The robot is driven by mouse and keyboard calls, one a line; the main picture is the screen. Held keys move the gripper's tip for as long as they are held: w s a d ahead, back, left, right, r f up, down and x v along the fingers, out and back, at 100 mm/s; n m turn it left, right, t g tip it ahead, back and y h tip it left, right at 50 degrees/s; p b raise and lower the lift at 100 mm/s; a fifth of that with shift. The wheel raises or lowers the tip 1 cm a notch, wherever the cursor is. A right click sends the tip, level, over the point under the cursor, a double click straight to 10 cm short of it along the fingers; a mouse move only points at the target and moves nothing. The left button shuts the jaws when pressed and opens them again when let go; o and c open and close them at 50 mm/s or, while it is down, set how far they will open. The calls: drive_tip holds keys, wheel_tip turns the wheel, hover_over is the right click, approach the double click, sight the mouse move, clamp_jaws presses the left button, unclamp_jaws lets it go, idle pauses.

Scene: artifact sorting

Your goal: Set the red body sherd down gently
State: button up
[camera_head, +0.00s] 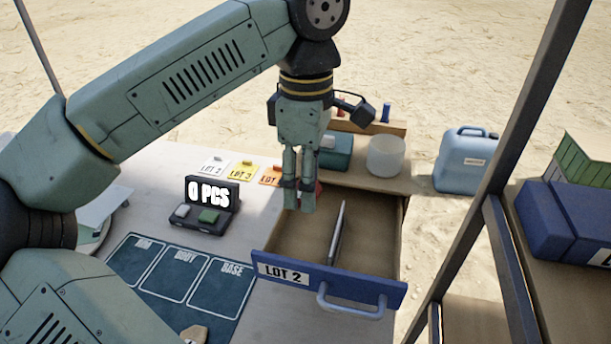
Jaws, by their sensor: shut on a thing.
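My gripper (298,192) points straight down over the back left part of an open drawer marked LOT 2 (274,270). It is shut on the red body sherd (319,188). Only a small red edge of the sherd shows, at the right of the fingers; the rest is hidden behind them. I cannot tell how high the sherd is above the drawer floor. The drawer has a blue front and a thin upright divider inside.
A dark mat (140,295) marked RIM, BODY and BASE lies left of the drawer. A tan piece (194,333) is at its front edge. A counter reading 0 PCS (212,192) stands behind the mat. Lot cards, a teal box (337,151) and a white tub (385,156) are further back.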

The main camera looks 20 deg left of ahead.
sight(306, 239)
drive_tip(key=shift+f+b, duration=3.9)
drive_tip(key=shift+f, duration=1.3)
drive_tip(key=o, duration=1.1)
drive_tip(key=shift+o, duration=0.2)
drive_tip(key=shift+r, duration=0.1)
